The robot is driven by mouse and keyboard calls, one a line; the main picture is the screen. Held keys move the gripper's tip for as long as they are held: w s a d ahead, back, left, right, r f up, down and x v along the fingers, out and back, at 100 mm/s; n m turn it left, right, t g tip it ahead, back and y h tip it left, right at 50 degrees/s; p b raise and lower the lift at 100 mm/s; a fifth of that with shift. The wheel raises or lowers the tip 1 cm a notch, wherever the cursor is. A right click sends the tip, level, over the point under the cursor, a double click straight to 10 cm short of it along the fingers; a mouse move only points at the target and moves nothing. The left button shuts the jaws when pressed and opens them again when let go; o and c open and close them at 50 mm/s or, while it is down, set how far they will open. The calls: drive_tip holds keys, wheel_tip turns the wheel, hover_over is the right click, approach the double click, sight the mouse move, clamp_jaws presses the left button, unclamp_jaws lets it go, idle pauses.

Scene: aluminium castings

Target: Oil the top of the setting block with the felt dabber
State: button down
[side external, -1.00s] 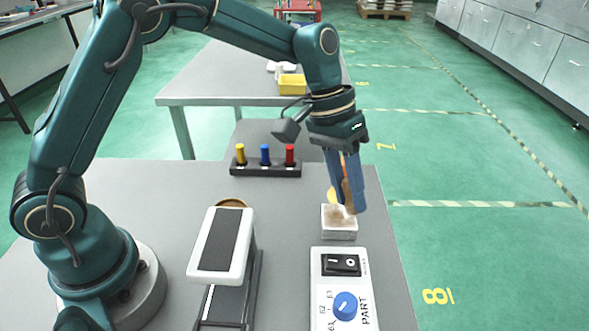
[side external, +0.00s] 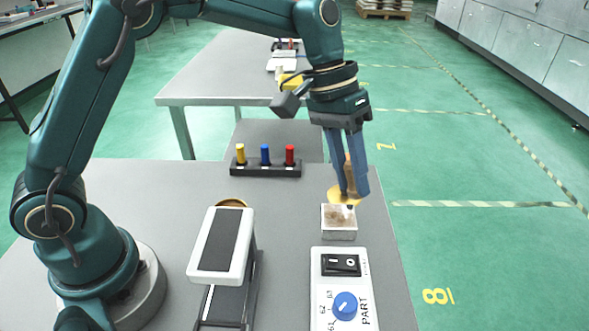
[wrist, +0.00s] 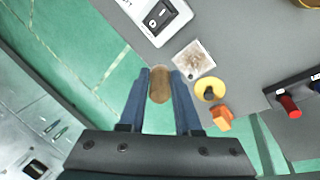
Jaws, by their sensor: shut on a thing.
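The setting block (side external: 339,230) is a small pale metal block with brownish smears on its top. It also shows in the wrist view (wrist: 193,60). My gripper (side external: 351,194) is above the block's back right part, pointing down. It is shut on the felt dabber, whose brown handle (wrist: 160,85) shows between the blue fingers in the wrist view. A yellow round dish (wrist: 210,90) is beside the block, partly behind my fingers in the side view.
A control box with a black switch and blue knob (side external: 345,305) stands in front of the block. A white-and-black stand (side external: 222,245) is to the left. A black rack (side external: 265,169) holds yellow, blue and red pieces. An orange piece (wrist: 222,117) is by the dish.

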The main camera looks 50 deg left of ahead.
drive_tip(key=shift+w+a, duration=1)
drive_tip(key=shift+f, duration=3.4)
drive_tip(key=shift+w+a+f, duration=0.25)
drive_tip(key=shift+w+f, duration=0.1)
drive_tip(key=shift+f, duration=0.25)
drive_tip(key=shift+w+a+f, duration=0.1)
drive_tip(key=shift+w+a, duration=0.95)
drive_tip(key=shift+a, duration=0.05)
drive_tip(key=shift+s+d, duration=1.35)
wheel_tip(320, 180, up, 8)
drive_tip(key=shift+r, duration=0.1)
